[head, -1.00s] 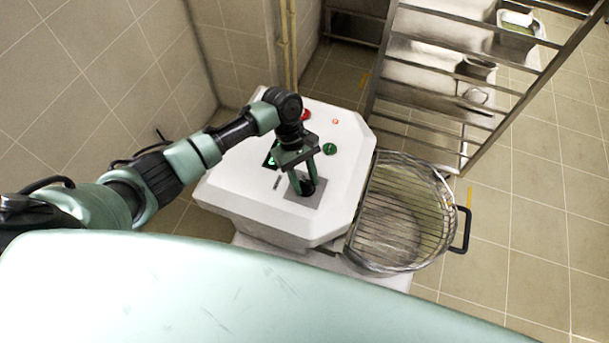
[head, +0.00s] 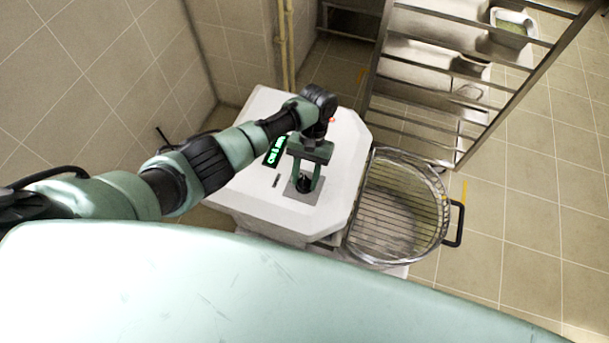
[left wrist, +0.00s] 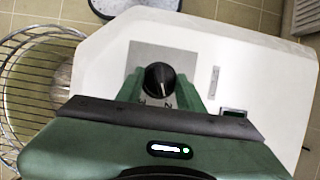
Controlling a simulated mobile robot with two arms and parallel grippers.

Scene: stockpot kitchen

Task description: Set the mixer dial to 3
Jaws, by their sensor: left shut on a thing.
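The mixer dial (left wrist: 159,80) is a black round knob on a grey plate (left wrist: 150,54) on the mixer's white top. In the left wrist view small marks, one looking like a 2, show beside it; the setting cannot be read for sure. In the head view the dial (head: 304,184) shows dark between the fingers. My left gripper (head: 305,187) reaches down from above, its green fingers shut on either side of the dial. The mixer (head: 240,190) has a display (head: 275,151) with green characters, too small to read surely. My right gripper is not in view.
A round wire guard (head: 400,210) with a black handle (head: 456,222) sits to the right of the mixer. A metal rack (head: 440,100) stands behind it. A tiled wall (head: 90,90) is on the left, with pipes (head: 287,45) at the back.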

